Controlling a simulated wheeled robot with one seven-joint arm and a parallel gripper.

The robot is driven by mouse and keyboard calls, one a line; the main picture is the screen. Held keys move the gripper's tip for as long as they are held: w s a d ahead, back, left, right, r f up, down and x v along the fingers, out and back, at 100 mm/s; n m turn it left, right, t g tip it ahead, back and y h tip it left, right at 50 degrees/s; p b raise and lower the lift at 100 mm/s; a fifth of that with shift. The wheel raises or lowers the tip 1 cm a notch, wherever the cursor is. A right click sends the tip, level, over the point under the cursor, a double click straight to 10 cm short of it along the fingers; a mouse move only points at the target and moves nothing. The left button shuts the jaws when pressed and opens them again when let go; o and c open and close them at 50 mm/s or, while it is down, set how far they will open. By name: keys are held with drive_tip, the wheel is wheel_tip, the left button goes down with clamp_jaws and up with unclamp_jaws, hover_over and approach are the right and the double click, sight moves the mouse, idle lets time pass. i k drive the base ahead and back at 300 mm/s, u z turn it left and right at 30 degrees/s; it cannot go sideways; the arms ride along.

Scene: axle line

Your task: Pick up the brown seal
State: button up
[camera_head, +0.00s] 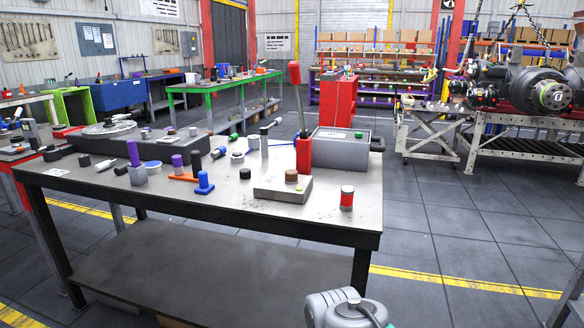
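The brown seal (291,175) is a short brown cylinder. It sits on top of a flat grey block (270,190) near the front right part of the workbench (225,203). A small green spot shows on the block beside the seal. A rounded grey part of my arm shows at the bottom edge, in front of the bench and well below the seal. My gripper itself is not in view, so its opening cannot be seen.
Behind are a red holder (303,155) with a tall red handle and a grey box (339,151). The bench's front right corner is mostly clear.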

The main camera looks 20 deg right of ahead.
sight(291, 175)
drive_tip(key=i, duration=0.35)
drive_tip(key=u, duration=0.7)
